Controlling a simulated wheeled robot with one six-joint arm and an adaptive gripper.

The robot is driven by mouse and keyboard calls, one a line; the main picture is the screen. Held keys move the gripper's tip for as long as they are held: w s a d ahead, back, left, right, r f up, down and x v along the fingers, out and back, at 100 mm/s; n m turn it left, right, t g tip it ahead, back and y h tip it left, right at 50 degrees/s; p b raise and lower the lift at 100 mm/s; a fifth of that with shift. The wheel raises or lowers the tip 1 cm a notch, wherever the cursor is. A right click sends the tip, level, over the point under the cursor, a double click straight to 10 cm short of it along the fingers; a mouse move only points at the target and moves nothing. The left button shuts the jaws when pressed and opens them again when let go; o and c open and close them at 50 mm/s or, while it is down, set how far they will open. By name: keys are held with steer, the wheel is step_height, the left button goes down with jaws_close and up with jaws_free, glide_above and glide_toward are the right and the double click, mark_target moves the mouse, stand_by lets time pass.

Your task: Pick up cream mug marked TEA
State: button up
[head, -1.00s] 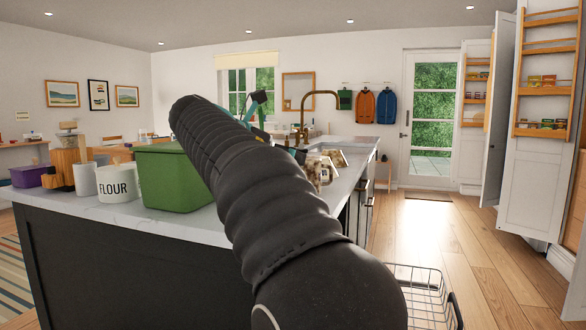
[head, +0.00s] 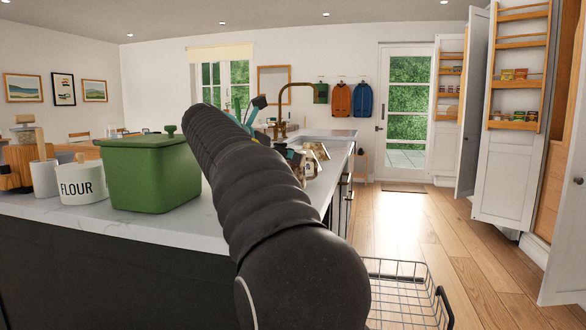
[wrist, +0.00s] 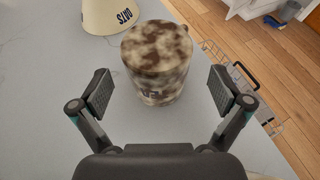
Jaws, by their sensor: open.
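No mug with readable TEA lettering shows in either view. In the wrist view a cylindrical vessel (wrist: 157,60), mottled cream and brown, stands on the pale counter just ahead of my gripper (wrist: 160,92). My gripper is open, with one finger on each side of the vessel's near part and gaps between; nothing is held. In the head view my arm hides much of the counter; mottled items (head: 314,156) show just right of it.
A cream container marked OATS (wrist: 112,14) stands close behind the vessel. A green lidded box (head: 150,172) and a white FLOUR pot (head: 81,183) stand left on the counter (head: 120,228). A wire basket (head: 408,290) is beside the counter; open floor lies right.

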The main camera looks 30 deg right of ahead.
steer(key=shift+b+x, duration=0.3)
steer(key=shift+x, duration=2.3)
steer(key=shift+w+r, duration=0.1)
steer(key=c, duration=1.4)
steer(key=shift+o, duration=0.2)
steer(key=shift+r, duration=0.5)
step_height(320, 180, up, 4)
steer(key=shift+f+p, duration=0.1)
steer(key=shift+p, duration=1)
steer(key=s+d+r+p, duration=0.2)
steer(key=s+d+r, duration=0.3)
steer(key=d, duration=0.5)
steer(key=shift+s+r, duration=0.4)
steer(key=shift+r, duration=0.2)
